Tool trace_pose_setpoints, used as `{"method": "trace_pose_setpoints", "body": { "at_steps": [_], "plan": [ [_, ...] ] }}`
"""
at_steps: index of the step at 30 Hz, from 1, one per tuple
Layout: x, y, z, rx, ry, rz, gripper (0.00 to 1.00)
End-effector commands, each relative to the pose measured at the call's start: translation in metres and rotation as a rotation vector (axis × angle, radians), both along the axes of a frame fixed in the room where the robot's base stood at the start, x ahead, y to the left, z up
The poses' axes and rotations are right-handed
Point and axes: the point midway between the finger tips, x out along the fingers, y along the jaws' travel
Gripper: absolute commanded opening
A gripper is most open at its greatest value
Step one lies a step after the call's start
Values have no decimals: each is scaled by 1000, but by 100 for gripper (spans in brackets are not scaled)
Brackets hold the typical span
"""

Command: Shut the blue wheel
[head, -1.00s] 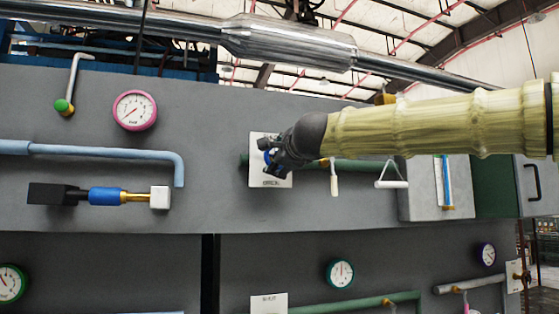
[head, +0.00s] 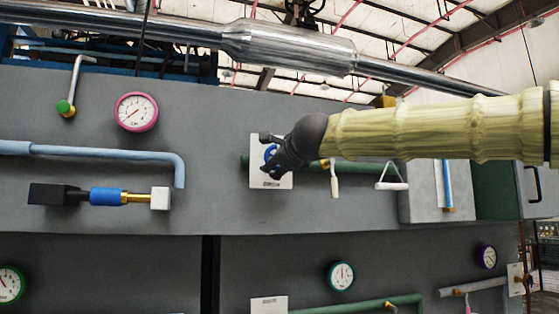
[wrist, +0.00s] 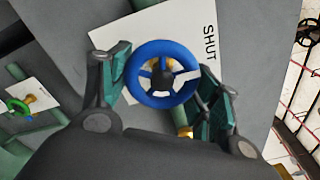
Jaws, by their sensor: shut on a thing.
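The blue wheel (wrist: 162,46) sits in front of a white plate (wrist: 110,38) marked SHUT on the grey panel. It has a dark hub, and one of its spokes is partly white. My gripper (wrist: 165,80) has one finger on each side of the wheel's rim and is closed around it. In the head view my dark gripper (head: 275,158) covers much of the blue wheel (head: 270,152), and the white plate (head: 256,180) shows around it. The exact finger contact is hard to make out.
A green pipe (head: 362,167) with a white-handled lever (head: 334,187) and a white T-shaped handle (head: 392,185) lie right of the wheel, under my arm. A pink gauge (head: 136,111) and a light blue pipe (head: 100,152) are to the left.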

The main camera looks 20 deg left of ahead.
Motion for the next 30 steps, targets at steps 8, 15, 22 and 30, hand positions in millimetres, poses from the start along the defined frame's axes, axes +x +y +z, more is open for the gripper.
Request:
{"method": "trace_pose_setpoints", "body": {
  "at_steps": [8,15,22,30],
  "plan": [
    [0,0,0,1,1,0,84],
    [0,-1,0,0,0,0,84],
    [-16,-11,1,-1,-1,1,84],
    [-56,-40,1,1,-1,0,84]
  ]
}}
